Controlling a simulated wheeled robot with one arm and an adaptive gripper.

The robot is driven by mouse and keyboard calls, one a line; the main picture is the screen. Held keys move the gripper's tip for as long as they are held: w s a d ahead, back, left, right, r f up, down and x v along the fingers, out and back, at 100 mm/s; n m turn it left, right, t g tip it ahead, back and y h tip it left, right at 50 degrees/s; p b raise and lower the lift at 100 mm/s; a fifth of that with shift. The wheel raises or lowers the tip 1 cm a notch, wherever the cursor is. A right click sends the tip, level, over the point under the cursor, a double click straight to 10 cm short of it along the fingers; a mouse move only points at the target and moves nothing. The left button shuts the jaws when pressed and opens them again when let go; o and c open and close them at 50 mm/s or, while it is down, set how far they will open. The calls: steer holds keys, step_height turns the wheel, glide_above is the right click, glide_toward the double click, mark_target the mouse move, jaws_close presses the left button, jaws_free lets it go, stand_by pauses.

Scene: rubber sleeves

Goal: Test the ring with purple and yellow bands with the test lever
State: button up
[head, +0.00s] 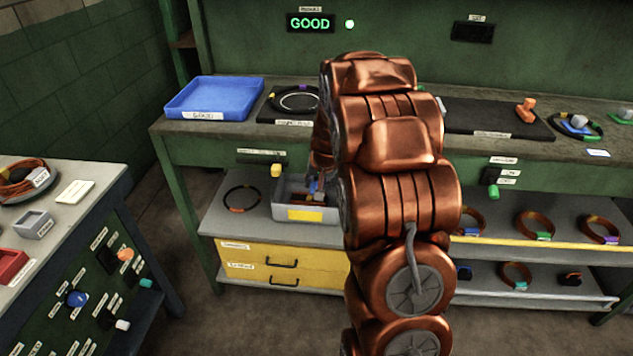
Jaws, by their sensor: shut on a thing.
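A dark ring (279,108) with a yellowish band lies around a pale circle on the dark mat at the back left of the bench. My gripper (317,184) is mostly hidden behind my arm, low over the grey bin (306,214). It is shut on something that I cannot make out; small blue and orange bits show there.
The display (310,23) reads GOOD beside a lit lamp. A blue tray (214,98) stands on the bench at left. A dark ring (242,199) lies left of the bin. Several rings sit on the right shelves. A green-knobbed lever (493,191) hangs at right.

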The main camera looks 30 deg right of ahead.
jaws_close()
